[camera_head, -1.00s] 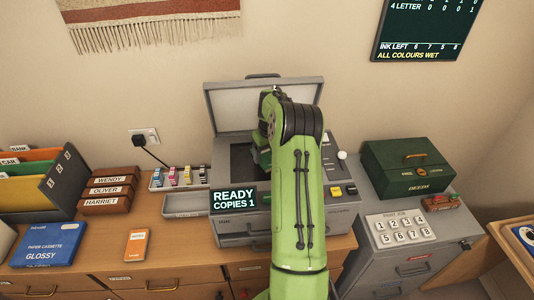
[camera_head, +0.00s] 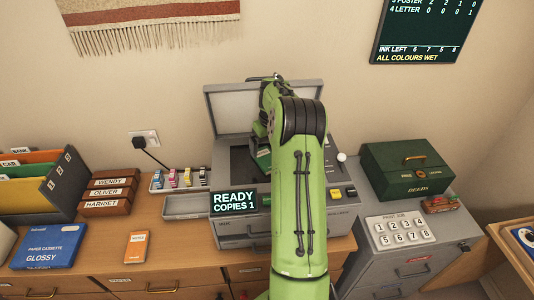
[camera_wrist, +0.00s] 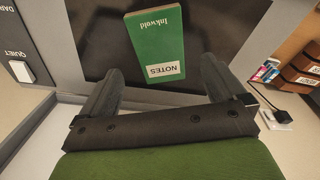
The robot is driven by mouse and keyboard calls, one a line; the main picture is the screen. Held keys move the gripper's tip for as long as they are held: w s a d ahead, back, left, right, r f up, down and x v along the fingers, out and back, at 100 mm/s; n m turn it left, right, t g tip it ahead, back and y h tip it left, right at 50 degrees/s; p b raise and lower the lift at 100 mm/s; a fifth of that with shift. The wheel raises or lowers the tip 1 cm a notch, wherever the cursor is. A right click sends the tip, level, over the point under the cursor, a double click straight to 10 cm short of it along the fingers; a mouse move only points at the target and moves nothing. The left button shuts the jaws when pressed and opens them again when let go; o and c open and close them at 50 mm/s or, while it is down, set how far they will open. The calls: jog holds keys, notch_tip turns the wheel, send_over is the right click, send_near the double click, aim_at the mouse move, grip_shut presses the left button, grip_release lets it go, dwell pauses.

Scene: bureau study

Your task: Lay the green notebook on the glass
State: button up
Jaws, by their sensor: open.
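The green notebook (camera_wrist: 153,45), with a white NOTES label, lies on the dark glass (camera_wrist: 98,40) of the copier in the wrist view. In the head view a small part of the notebook (camera_head: 263,159) shows left of my arm, on the dark glass (camera_head: 241,165); the rest is hidden. My gripper (camera_wrist: 163,76) is open and empty. Its two fingers are apart, one on each side of the notebook's near end, with no visible contact. In the head view my arm hides the gripper. The copier lid (camera_head: 225,108) stands open behind.
Ink cartridges (camera_head: 180,178) and an empty grey tray (camera_head: 185,208) sit left of the copier. A green deed box (camera_head: 408,168) and a button panel (camera_head: 400,229) are on the right. The copier display (camera_head: 233,201) reads READY, COPIES 1.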

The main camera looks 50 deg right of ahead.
aim_at(269, 162)
notch_tip(269, 162, up, 7)
jog(key=s, duration=0.1)
jog(key=s+a+r+n, duration=0.15)
jog(key=a+r, duration=0.25)
jog(key=a, duration=0.4)
jog(key=s+a+r+t+h, duration=0.1)
jog(key=s+a+r, duration=0.1)
jog(key=a+r, duration=0.35)
jog(key=s+a+r+n, duration=0.1)
jog(key=s+a+r, duration=0.15)
jog(key=a, duration=0.75)
jog(key=s+a+f+n+t+y, duration=0.1)
jog(key=s+a+f+t, duration=0.1)
jog(key=s+a, duration=0.9)
jog(key=s, duration=0.5)
jog(key=shift+a+f+t+y+p, duration=0.3)
jog(key=shift+a+f+t+p, duration=0.05)
jog(key=shift+a+f+t, duration=0.05)
